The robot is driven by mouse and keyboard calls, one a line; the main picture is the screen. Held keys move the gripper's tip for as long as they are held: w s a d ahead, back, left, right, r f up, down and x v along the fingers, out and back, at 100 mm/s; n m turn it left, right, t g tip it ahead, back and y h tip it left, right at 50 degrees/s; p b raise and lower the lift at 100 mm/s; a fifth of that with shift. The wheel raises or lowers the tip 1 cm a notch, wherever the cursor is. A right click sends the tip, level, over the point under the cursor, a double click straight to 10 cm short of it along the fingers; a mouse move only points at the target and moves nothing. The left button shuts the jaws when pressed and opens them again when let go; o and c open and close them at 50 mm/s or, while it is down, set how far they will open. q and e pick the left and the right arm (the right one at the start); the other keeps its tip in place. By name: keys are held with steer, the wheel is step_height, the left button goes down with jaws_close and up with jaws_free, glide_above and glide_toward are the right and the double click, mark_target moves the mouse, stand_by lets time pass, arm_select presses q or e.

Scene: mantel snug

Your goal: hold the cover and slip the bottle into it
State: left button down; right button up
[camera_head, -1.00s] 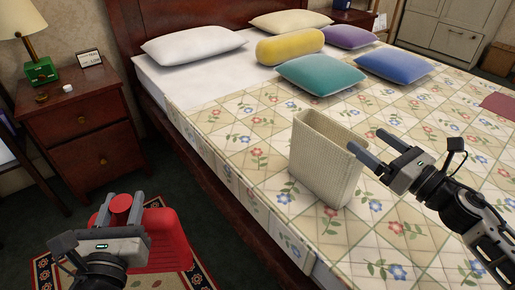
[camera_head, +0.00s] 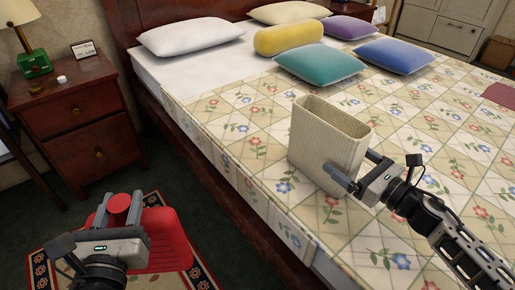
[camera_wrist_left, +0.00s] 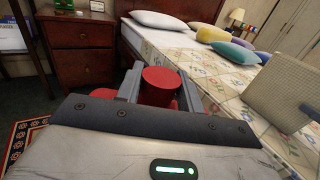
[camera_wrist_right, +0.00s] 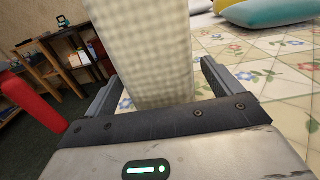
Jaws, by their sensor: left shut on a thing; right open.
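The cover (camera_head: 325,146) is a cream, knitted-looking sleeve standing upright on the bed, its open mouth facing up. My right gripper (camera_head: 352,168) is open at the cover's right edge, with its fingers on either side of that edge. In the right wrist view the cover (camera_wrist_right: 150,50) stands between the spread fingers. The bottle (camera_head: 168,240) is a flat red body with a round red cap. My left gripper (camera_head: 120,215) is shut on its neck and holds it beside the bed. In the left wrist view the red cap (camera_wrist_left: 160,84) shows between the fingers.
The bed (camera_head: 225,120) has a flowered quilt and several pillows at its head. A wooden nightstand (camera_head: 75,125) with a green lamp stands at the left. A patterned rug (camera_head: 50,255) lies on the floor. The quilt around the cover is clear.

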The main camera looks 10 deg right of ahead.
arm_select(q)
steer(key=shift+r, duration=0.1)
arm_select(e)
steer(key=shift+x, duration=1.5)
steer(key=c, duration=1.1)
